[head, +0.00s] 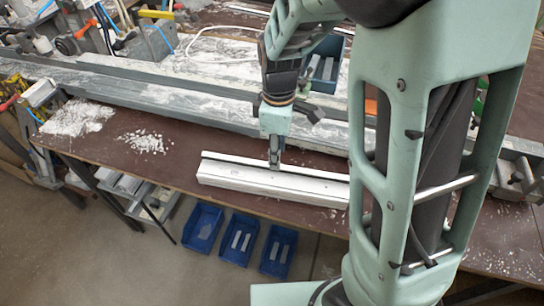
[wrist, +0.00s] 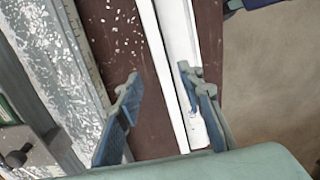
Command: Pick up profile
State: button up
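The white profile (head: 235,177) lies along the front edge of the brown bench in the head view. Its right part is hidden behind my arm. In the wrist view the profile (wrist: 172,45) runs from the top down between my fingers. My gripper (head: 274,160) points down at the profile in the head view. In the wrist view my gripper (wrist: 162,88) is open, with the left finger apart from the profile over bare bench and the right finger overlapping the profile in the picture. I cannot tell whether either finger touches it.
Long grey rails (head: 165,96) dusted with white run behind the profile. White chips (head: 145,142) lie on the brown bench top (head: 110,160) to the left. Blue bins (head: 203,228) stand below the front edge, and another blue bin (head: 326,72) is at the back.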

aim_at(273, 179)
jog(key=shift+a+f, duration=0.15)
jog(key=shift+f, duration=0.85)
jog(key=shift+a+f, duration=0.15)
jog(key=shift+f, duration=0.8)
jog(key=shift+c, duration=0.7)
grip_shut()
